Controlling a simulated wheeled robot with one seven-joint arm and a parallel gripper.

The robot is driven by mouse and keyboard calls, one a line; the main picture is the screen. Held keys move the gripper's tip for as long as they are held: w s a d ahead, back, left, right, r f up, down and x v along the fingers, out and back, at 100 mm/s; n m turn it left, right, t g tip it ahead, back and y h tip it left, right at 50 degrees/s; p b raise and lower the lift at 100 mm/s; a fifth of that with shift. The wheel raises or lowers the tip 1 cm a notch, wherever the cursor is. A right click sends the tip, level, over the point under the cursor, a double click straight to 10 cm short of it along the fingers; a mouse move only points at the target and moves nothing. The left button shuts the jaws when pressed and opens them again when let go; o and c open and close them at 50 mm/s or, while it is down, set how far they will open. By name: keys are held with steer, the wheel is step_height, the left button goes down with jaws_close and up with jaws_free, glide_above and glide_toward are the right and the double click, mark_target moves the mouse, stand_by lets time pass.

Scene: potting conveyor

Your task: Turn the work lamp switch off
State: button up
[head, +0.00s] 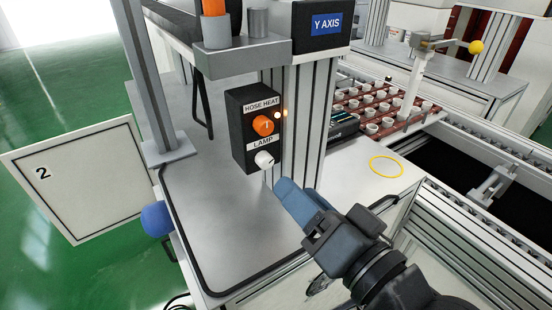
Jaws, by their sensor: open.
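The work lamp switch is a white knob (264,161) under the label LAMP, low on a black switch box (243,142). The box is fixed to the grey upright post. An orange knob (263,125) labelled HOSE HEAT is above it, with a small lit amber light (285,114) at its right. My gripper (282,190) has blue fingers pointing up and left, with the tips just below and right of the white knob in the picture. I cannot tell whether the tips touch the box. The fingers overlap in this view, and no object shows between them.
The grey worktop (215,215) below the box is mostly clear, with a dark raised edge. A red tray (415,122) of several small white pots stands behind at the right. A yellow ring (386,167) marks the worktop. A panel numbered 2 (85,180) is at left.

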mark_target(268, 164)
steer(key=p+x, duration=0.1)
steer(key=x, duration=0.6)
steer(key=shift+w+a, duration=0.15)
steer(key=shift+w, duration=0.1)
jaws_close()
steer(key=shift+n, duration=0.3)
steer(key=shift+f+n+b, duration=0.1)
steer(key=shift+n+b, duration=0.6)
steer(key=shift+n, duration=0.2)
steer(key=n+b, duration=0.2)
steer(key=n, duration=0.2)
steer(key=shift+n, duration=0.3)
steer(key=n+b, duration=0.2)
steer(key=n, duration=0.2)
steer(key=shift+n, duration=0.4)
